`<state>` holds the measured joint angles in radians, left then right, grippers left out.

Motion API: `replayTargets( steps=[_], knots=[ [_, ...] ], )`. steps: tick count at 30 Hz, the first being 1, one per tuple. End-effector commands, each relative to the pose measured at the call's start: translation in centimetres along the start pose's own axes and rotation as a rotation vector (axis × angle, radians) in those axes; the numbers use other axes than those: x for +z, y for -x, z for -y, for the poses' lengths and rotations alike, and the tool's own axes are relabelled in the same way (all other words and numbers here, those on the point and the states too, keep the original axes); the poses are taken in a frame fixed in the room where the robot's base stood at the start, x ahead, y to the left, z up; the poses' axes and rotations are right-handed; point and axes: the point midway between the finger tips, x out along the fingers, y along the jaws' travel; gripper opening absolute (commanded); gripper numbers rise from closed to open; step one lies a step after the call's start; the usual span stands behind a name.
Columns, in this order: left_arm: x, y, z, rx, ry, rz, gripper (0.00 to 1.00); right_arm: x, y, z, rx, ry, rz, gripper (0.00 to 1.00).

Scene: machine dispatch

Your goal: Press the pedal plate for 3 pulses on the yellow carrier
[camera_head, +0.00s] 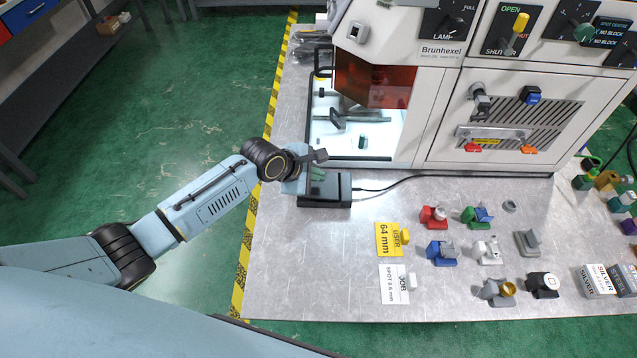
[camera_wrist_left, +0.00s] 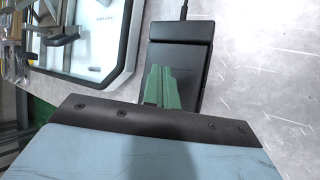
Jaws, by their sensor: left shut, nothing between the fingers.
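The pedal plate (camera_head: 338,188) is a black block with a cable, lying on the metal table in front of the machine. In the left wrist view the pedal plate (camera_wrist_left: 190,55) is below the green fingers. My left gripper (camera_head: 318,174) is shut and empty, with its fingertips over the pedal plate; I cannot tell whether they touch it. The closed fingers also show in the wrist view (camera_wrist_left: 162,86). I cannot clearly make out a yellow carrier; a small dark green piece (camera_head: 362,142) stands in the lit chamber of the machine. My right gripper is not in view.
The white machine (camera_head: 430,80) with an orange window (camera_head: 375,82) stands behind the pedal. A cable (camera_head: 400,180) runs right from it. The table's front left area is clear.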

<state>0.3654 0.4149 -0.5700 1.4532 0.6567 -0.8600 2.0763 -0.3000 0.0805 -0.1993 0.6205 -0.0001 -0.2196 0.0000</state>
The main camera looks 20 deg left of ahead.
Motion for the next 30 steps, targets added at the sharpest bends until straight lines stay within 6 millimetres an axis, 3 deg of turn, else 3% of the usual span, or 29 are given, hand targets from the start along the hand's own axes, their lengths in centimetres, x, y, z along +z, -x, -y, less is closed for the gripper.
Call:
replayTargets(
  steps=[30],
  knots=[
    [-0.37,-0.57,0.42,0.000,0.000,0.001,0.00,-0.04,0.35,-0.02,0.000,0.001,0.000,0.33]
  ],
)
